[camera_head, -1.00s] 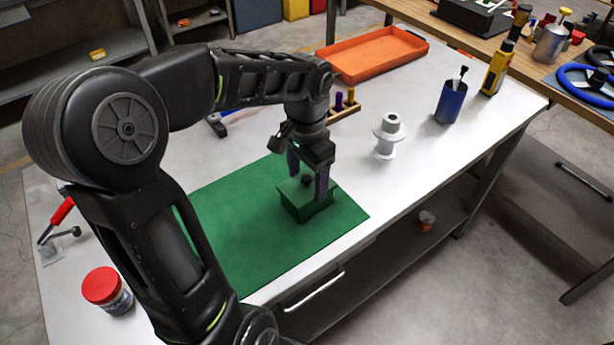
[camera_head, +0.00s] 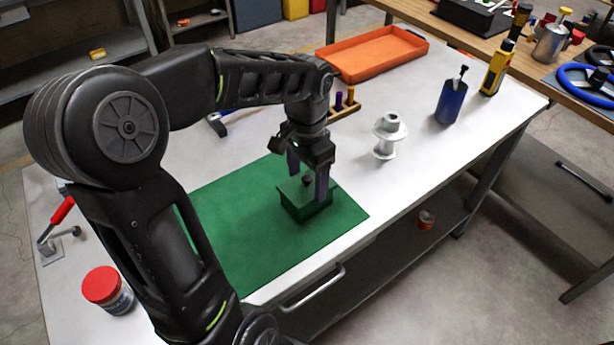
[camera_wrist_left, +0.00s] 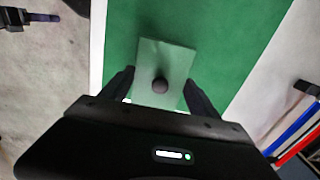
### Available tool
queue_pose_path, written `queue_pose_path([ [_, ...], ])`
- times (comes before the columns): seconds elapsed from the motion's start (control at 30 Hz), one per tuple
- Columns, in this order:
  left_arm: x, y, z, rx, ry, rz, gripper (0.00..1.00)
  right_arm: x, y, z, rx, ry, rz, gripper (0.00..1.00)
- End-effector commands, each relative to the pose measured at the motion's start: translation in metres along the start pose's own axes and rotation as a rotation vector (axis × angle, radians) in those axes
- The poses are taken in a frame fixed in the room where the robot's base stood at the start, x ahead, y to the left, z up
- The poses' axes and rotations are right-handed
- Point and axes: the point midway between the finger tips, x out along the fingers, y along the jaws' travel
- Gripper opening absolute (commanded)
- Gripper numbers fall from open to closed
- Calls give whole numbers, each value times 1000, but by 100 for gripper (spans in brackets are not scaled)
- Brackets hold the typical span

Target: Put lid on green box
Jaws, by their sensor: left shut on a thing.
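The green box (camera_head: 306,208) stands upright on the green mat (camera_head: 250,237) near the bench's front edge. The green lid (camera_head: 293,189), with a dark round knob (camera_head: 307,180), is on top of the box; whether it is fully seated I cannot tell. My left gripper (camera_head: 308,184) is over the box, pointing down, its fingers on either side of the knob and shut on the lid. In the left wrist view the lid (camera_wrist_left: 150,62) and its dark knob (camera_wrist_left: 160,86) lie between the fingers (camera_wrist_left: 160,90). The right gripper is not in view.
A white spool (camera_head: 386,136), a blue cup (camera_head: 451,102) and a yellow bottle (camera_head: 494,70) stand to the right. An orange tray (camera_head: 372,55) lies at the back. A red-lidded jar (camera_head: 107,290) is at front left. Bare bench lies between the mat and the spool.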

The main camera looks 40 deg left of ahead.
Motion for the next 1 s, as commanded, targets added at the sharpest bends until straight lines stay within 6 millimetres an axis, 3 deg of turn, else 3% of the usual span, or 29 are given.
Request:
queue_pose_path([
  [0.87, 1, 0, 0, 0, 0, 0, 31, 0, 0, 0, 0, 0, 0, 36],
  [0.9, 1, 0, 0, 0, 0, 0, 73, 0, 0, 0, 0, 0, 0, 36],
  [1.0, 1, 0, 0, 0, 0, 0, 81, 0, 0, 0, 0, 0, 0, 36],
])
